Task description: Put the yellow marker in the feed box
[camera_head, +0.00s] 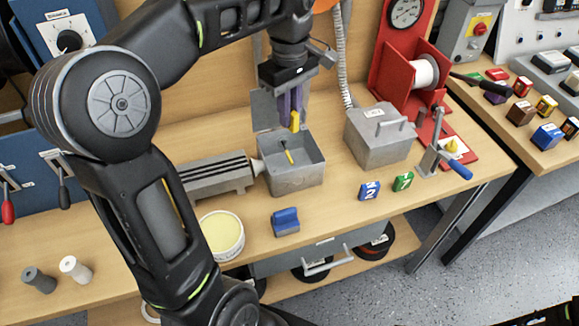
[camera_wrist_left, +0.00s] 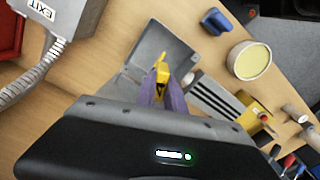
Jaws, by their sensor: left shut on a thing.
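My left gripper (camera_head: 292,116) points down over the open grey feed box (camera_head: 297,180), with purple fingers shut on the yellow marker (camera_head: 295,122). The marker is held above the box's back part. In the left wrist view, the yellow marker (camera_wrist_left: 162,72) sits between the purple fingertips of the left gripper (camera_wrist_left: 162,88), with the feed box (camera_wrist_left: 178,42) behind it. A thin dark and yellow piece (camera_head: 287,153) shows inside the box. The fingers partly hide the marker. My right gripper is not in view.
A closed grey box (camera_head: 372,150), labelled EXIT in the wrist view, stands right of the feed box. A ribbed grey channel (camera_head: 215,176) adjoins its left side. A blue block (camera_head: 285,221), a pale yellow tub (camera_head: 222,232), and blue (camera_head: 369,191) and green (camera_head: 403,182) markers lie in front.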

